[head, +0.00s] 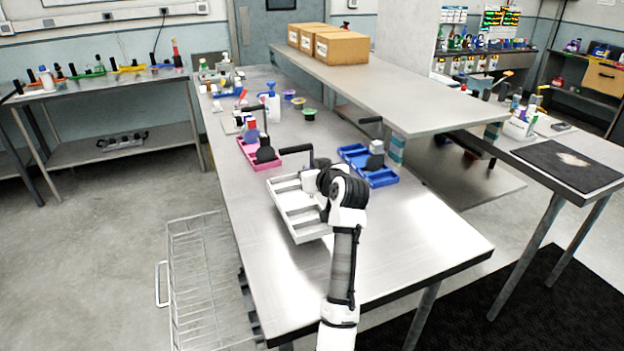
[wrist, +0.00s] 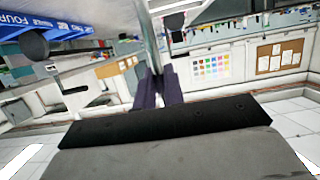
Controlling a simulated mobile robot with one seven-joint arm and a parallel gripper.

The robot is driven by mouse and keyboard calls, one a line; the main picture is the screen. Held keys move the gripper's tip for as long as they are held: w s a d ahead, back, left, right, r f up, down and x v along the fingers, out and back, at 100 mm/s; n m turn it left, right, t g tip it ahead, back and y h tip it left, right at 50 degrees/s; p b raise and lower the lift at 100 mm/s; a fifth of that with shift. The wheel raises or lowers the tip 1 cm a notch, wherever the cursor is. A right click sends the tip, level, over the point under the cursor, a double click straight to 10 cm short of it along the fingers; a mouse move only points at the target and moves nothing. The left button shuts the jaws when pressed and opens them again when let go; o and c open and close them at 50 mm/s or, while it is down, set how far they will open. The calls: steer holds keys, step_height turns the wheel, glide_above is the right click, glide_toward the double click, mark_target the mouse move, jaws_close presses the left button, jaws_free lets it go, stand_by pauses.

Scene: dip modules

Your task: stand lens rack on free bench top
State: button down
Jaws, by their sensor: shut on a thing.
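A white, divided rack (head: 287,213), which I take to be the lens rack, is over the left part of the bench top (head: 395,245). My gripper (head: 318,178) is at the rack's upper right side, and my arm hides that part of it. In the wrist view the dark fingers (wrist: 157,92) are closed on a grey upright piece (wrist: 149,45), probably the rack's handle. No label on the white rack is readable. Whether its underside touches the bench or hangs just above it I cannot tell.
A blue rack (head: 382,180) stands right behind, close to my gripper; a pink rack (head: 274,162) stands behind left. A raised shelf (head: 400,92) runs along the right. The bench's near part is clear. A wire basket (head: 195,265) hangs at the left edge.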

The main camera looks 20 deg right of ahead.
steer(key=shift+f+p, duration=0.55)
steer(key=shift+f, duration=1.35)
steer(key=shift+f, duration=0.15)
steer(key=c, duration=1.5)
jaws_free()
steer(key=shift+s, duration=0.1)
steer(key=b+v, duration=0.4)
steer(key=v, duration=0.8)
steer(key=shift+b, duration=0.4)
